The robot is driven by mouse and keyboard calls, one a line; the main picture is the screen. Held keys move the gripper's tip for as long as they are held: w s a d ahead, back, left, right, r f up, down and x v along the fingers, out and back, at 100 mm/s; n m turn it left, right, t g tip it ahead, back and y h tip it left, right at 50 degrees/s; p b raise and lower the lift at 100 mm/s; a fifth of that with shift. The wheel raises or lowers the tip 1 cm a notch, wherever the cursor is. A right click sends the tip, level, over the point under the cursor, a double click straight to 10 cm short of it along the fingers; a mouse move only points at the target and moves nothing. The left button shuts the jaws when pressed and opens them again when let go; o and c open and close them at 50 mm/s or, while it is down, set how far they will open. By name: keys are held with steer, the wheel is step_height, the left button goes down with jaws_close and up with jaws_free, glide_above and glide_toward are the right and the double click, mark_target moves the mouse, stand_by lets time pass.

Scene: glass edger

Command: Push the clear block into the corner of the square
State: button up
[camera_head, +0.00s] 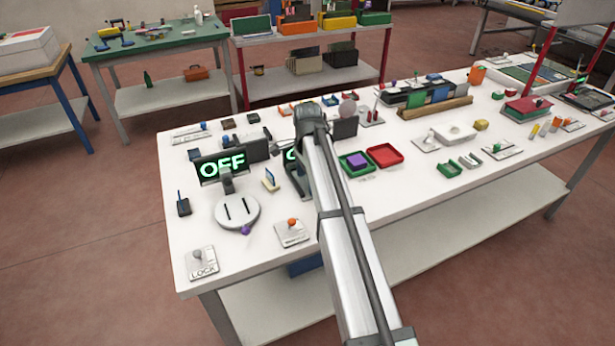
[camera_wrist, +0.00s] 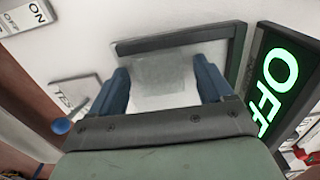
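The clear block is a faint grey see-through shape (camera_wrist: 163,74) in the wrist view, lying on the white surface between my two blue fingertips. A dark-edged square (camera_wrist: 175,40) has one bar just beyond the block and another along the right. The block appears close to the far bar; I cannot tell if they touch. My gripper (camera_wrist: 164,85) is open, its fingers wide apart on either side of the block. Any finger contact with the block is unclear. In the head view my arm hides the block and most of the gripper.
A black sign with green OFF letters (camera_wrist: 282,85) stands right of the square. A TEST plate (camera_wrist: 75,92) with a blue knob lies at left. In the head view, a round white device (camera_head: 237,212), a green tray (camera_head: 345,170) and a red tray (camera_head: 385,155) flank my arm.

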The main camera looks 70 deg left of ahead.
mark_target(307, 180)
steer(key=c, duration=1)
steer(key=o, duration=1.1)
step_height(307, 180, up, 14)
steer(key=shift+f, duration=0.1)
